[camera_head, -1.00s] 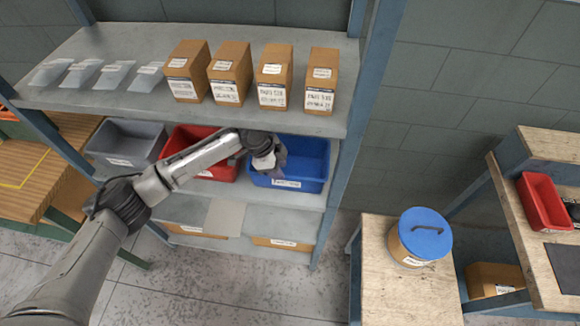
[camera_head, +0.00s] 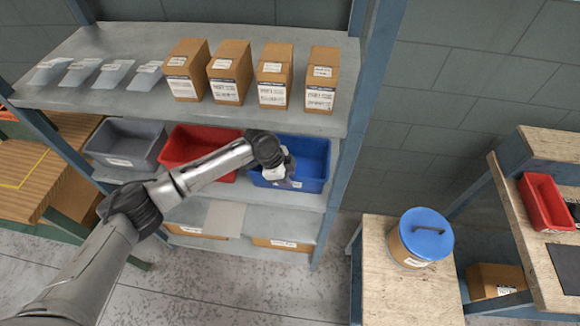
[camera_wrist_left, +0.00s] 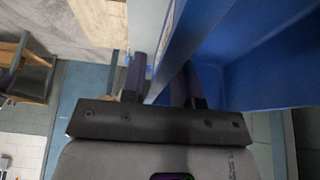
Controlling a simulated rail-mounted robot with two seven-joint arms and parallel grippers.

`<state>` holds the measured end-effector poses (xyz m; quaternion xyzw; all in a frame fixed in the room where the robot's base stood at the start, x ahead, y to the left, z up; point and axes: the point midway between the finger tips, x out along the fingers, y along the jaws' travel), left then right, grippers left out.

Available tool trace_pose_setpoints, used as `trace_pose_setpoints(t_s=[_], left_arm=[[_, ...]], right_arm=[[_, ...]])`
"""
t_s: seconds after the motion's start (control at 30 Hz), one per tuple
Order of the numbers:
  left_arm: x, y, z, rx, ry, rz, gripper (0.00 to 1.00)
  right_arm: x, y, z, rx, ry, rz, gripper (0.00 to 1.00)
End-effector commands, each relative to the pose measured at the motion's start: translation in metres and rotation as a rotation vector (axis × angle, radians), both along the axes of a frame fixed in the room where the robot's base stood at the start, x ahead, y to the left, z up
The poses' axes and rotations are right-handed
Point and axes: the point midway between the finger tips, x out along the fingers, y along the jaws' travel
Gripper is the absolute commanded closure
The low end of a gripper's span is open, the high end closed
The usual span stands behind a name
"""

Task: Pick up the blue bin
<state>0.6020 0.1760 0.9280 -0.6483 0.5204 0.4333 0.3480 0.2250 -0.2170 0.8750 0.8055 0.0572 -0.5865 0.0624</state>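The blue bin (camera_head: 312,152) stands on the middle shelf board, at the right end of a row of bins. It fills the upper right of the left wrist view (camera_wrist_left: 270,60). My left gripper (camera_head: 290,181) is at the bin's front, tilted down, and covers part of its front wall and label. In the left wrist view my left gripper (camera_wrist_left: 160,85) has its two fingers apart, with the bin's front wall running between them. A gap seems to show beside the wall. My right gripper is in neither view.
A red bin (camera_head: 190,145) and a grey bin (camera_head: 125,148) stand left of the blue bin. The upper shelf (camera_head: 130,100) with brown boxes (camera_head: 275,75) is close above. A blue shelf post (camera_head: 345,180) stands just right. A blue-lidded tub (camera_head: 425,235) is on a wooden table.

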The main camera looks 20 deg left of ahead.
Motion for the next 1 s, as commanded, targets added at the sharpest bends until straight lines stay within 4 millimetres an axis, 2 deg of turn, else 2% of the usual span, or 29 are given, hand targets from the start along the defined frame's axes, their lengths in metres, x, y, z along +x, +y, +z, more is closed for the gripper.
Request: trace_pose_setpoints(t_s=[0.03, 0.3, 1.0], left_arm=[[0.0000, 0.0001, 0.0001, 0.000, 0.000, 0.000, 0.76], [0.0000, 0.0002, 0.0001, 0.000, 0.000, 0.000, 1.00], [-0.0014, 0.0010, -0.0030, 0.002, 0.007, 0.003, 1.00]], right_arm=[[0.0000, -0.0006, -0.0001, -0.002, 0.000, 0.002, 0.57], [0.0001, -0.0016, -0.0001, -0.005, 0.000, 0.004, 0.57], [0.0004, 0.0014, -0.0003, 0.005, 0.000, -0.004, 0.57]])
